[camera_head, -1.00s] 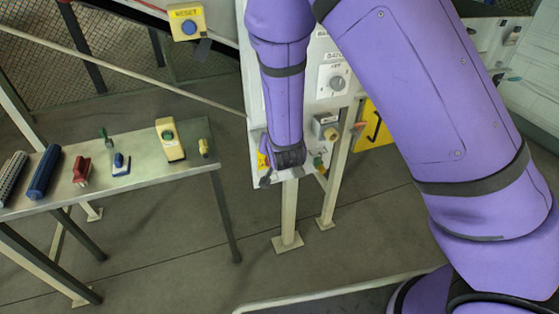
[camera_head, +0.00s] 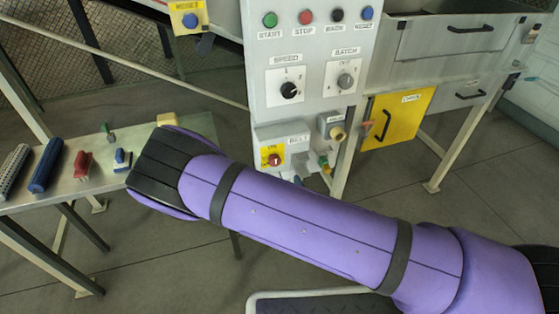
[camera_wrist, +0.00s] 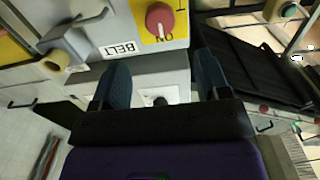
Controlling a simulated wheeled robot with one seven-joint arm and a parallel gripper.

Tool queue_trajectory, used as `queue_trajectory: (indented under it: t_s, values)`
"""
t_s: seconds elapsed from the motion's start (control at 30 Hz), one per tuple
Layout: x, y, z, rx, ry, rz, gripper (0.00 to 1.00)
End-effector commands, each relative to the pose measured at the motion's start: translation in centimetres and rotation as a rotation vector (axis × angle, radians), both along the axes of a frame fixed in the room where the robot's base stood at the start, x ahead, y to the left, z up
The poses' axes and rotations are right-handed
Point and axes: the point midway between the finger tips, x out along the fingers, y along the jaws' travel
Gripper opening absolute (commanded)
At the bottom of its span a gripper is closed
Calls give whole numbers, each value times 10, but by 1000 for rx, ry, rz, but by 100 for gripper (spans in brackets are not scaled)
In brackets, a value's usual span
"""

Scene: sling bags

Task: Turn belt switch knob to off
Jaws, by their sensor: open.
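The belt switch is a pale box (camera_head: 291,137) low on the control panel, labelled BELT, with a red knob (camera_head: 273,160) on a yellow plate. In the wrist view the red knob (camera_wrist: 160,19) is at the top, just beyond my fingertips, with "ON" written beside it.
The panel above holds several coloured buttons and two dials, SPEED (camera_head: 289,90) and BATCH (camera_head: 345,81). A yellow cabinet door (camera_head: 397,117) is to the right. A bench (camera_head: 60,194) with several tools stands left. A tan knob (camera_wrist: 54,62) juts out beside the BELT label.

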Motion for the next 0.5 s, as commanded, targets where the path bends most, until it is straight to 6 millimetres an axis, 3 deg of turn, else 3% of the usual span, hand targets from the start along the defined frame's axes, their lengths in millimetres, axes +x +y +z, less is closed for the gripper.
queue_trajectory:
  t_s: [0.17, 0.5]
  values:
    - [10, 3, -1, 0, -7, 6, 69]
    - [65, 19, 0, 1, -7, 5, 69]
